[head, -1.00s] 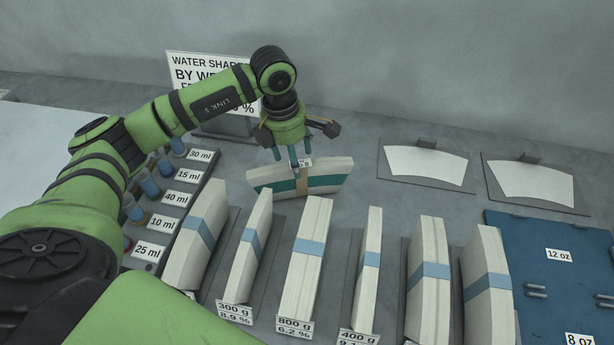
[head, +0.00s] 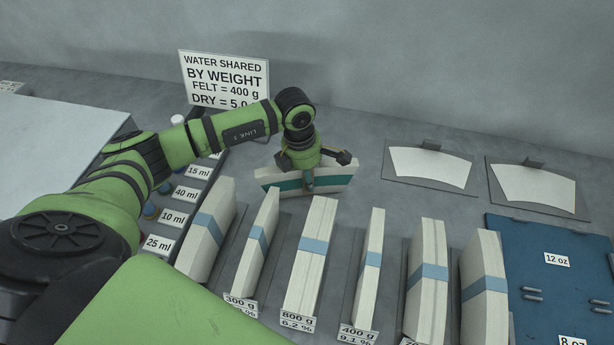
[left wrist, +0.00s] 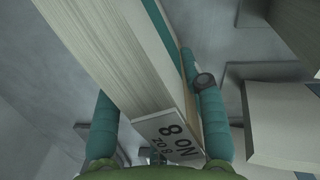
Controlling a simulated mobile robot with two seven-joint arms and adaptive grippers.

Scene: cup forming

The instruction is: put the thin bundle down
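A pale bundle of curved sheets with a green band (head: 335,181) stands on its edge at the back of the counter. My left gripper (head: 308,187) is down over its middle, one finger in front of it. In the left wrist view the bundle (left wrist: 110,60) runs between my two fingers (left wrist: 157,105), with a tag at its near end. The right finger lies close along its banded side; a gap shows between the left finger and the bundle. The gripper looks open around it. Whether the bundle's underside rests fully is hidden. My right gripper is out of view.
Several blue-banded bundles, including one tagged 800 g (head: 312,255), stand in a row in front. A bottle rack (head: 172,219) is at left, a sign (head: 225,80) behind. Flat blanks (head: 430,168) lie on plates at right, beside a blue board (head: 545,285).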

